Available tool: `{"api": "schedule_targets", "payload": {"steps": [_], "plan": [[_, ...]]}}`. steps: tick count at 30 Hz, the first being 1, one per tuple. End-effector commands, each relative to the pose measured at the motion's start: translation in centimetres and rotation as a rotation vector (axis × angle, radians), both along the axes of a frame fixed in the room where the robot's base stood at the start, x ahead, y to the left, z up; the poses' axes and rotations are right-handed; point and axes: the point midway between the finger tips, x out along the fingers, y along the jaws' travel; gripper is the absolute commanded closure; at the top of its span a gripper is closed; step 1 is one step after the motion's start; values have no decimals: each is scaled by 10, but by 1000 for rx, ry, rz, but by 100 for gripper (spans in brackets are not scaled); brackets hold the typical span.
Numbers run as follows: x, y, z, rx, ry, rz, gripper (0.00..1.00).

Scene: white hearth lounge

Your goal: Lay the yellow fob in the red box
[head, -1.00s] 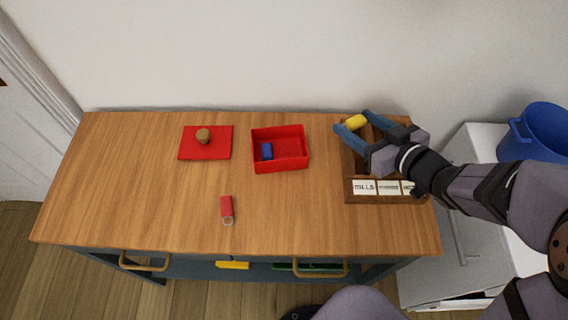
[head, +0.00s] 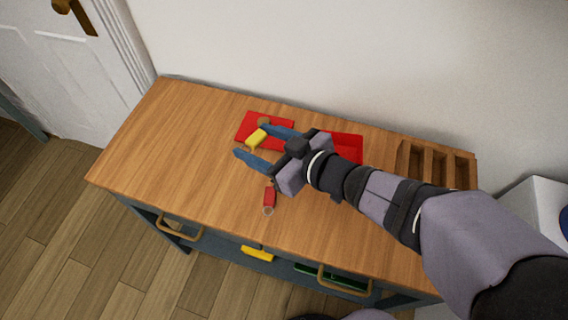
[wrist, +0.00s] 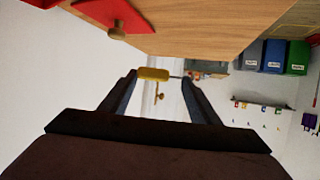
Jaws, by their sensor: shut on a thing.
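My gripper (head: 250,140) has its blue fingers shut on the yellow fob (head: 257,137). In the wrist view the yellow fob (wrist: 153,74) sits between the fingertips, with a small yellowish piece hanging below it. The gripper is above the table, left of the red box and near the red lid. The red box (head: 350,145) is mostly hidden behind my gripper and wrist; only part of its far right side shows. Its inside cannot be seen now; one second ago a blue fob lay in it.
A flat red lid (head: 247,124) with a brown knob (head: 264,121) lies at the back. A red fob (head: 269,195) lies near the front. A wooden compartment tray (head: 402,158) stands at the right end. The table's left part is clear.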

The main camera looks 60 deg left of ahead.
Motion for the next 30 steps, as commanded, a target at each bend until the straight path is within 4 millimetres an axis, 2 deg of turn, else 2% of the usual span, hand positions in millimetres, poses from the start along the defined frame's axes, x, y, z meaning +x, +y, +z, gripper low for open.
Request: {"api": "schedule_targets", "payload": {"steps": [5,16,25,30], "plan": [[-2,0,-6,-1,1,4,65],[-1,0,-57,-3,1,2,65],[-1,0,-64,1,0,2,65],[-1,0,-81,-3,2,1,65]]}}
